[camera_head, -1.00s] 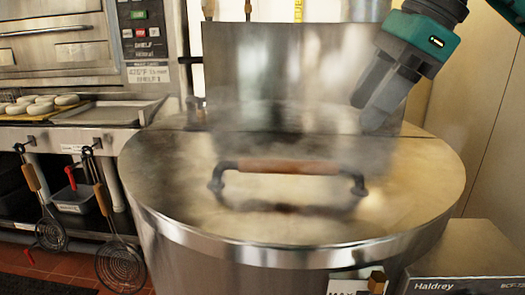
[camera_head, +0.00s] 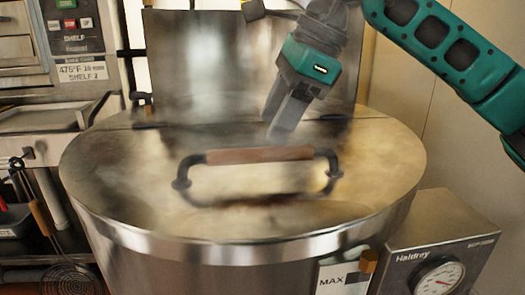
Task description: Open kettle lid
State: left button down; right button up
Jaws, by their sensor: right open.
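The large steel kettle (camera_head: 250,250) fills the middle of the head view. Its round metal lid (camera_head: 110,165) lies flat and closed on top. The lid's handle (camera_head: 260,155) is a brown grip bar on dark bent brackets, standing near the front of the lid. My right gripper (camera_head: 276,128) comes from the upper right and points down over the lid, just behind the handle's right half. It is open and holds nothing; its fingers overlap in this view. It appears apart from the handle. My left gripper is not in view.
A tall steel panel (camera_head: 205,70) stands behind the lid. A control box with a dial gauge (camera_head: 440,275) sits at the front right, beside a MAX label (camera_head: 330,280). An oven (camera_head: 75,35) with a tray (camera_head: 45,118) and hanging skimmers (camera_head: 65,280) is at left. A wall closes the right.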

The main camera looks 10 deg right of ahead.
aim_at(261, 149)
jog(key=b+x, duration=0.1)
jog(key=x, duration=0.4)
jog(key=shift+a+f, duration=0.15)
jog(key=shift+f, duration=0.05)
jog(key=shift+c, duration=0.5)
grip_shut()
